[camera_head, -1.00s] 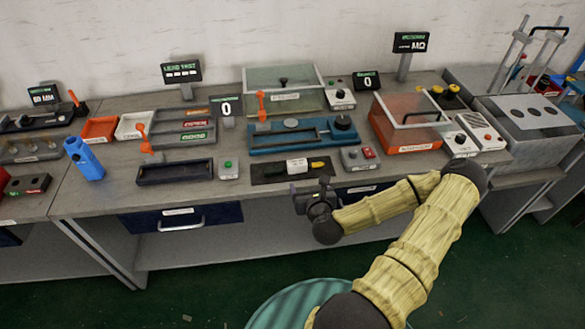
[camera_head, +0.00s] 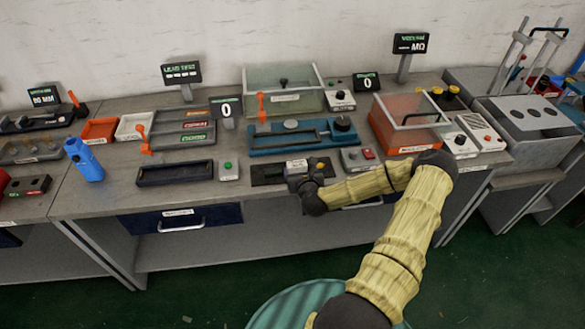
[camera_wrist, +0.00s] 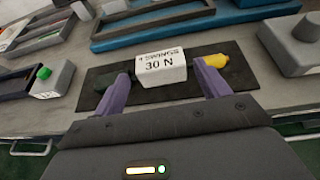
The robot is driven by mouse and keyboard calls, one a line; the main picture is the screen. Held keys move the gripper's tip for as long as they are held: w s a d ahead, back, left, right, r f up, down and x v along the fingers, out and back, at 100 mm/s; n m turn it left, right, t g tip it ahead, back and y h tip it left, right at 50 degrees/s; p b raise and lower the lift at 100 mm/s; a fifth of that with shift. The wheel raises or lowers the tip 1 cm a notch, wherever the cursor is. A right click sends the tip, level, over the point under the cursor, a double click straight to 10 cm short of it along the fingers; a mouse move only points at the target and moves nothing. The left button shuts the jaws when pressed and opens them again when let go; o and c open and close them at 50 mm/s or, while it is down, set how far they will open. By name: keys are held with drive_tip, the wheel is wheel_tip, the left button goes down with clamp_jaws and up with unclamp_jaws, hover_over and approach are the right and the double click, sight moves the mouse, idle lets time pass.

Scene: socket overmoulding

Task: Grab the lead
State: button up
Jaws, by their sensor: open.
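A lead lies on the black mat (camera_wrist: 100,80). Its yellow end (camera_wrist: 216,60) and dark end (camera_wrist: 101,84) stick out at either side of a white block marked "4 SWINGS 30 N" (camera_wrist: 162,68). The block hides the middle of the lead. In the wrist view my gripper (camera_wrist: 162,72) is open, its two purple fingers apart to the left and right of the block. Whether they touch anything cannot be told. In the head view my gripper (camera_head: 298,180) is low at the front edge of the mat and partly covers it. The yellow end (camera_head: 320,166) shows beside it.
A dark empty tray (camera_head: 174,173) and a green-button box (camera_head: 228,170) stand left of the mat. A red-button box (camera_head: 358,159) stands to its right. A blue fixture (camera_head: 265,145) stands behind. The bench front edge is close below.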

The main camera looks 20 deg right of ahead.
sight(297, 163)
drive_tip(key=shift+w, duration=0.1)
drive_tip(key=shift+w+d, duration=0.1)
drive_tip(key=shift+w, duration=0.2)
drive_tip(key=shift+p+x, duration=0.8)
drive_tip(key=shift+x, duration=1.45)
drive_tip(key=shift+r, duration=0.1)
drive_tip(key=c, duration=0.8)
wheel_tip(297, 163, up, 10)
drive_tip(key=shift+b, duration=0.65)
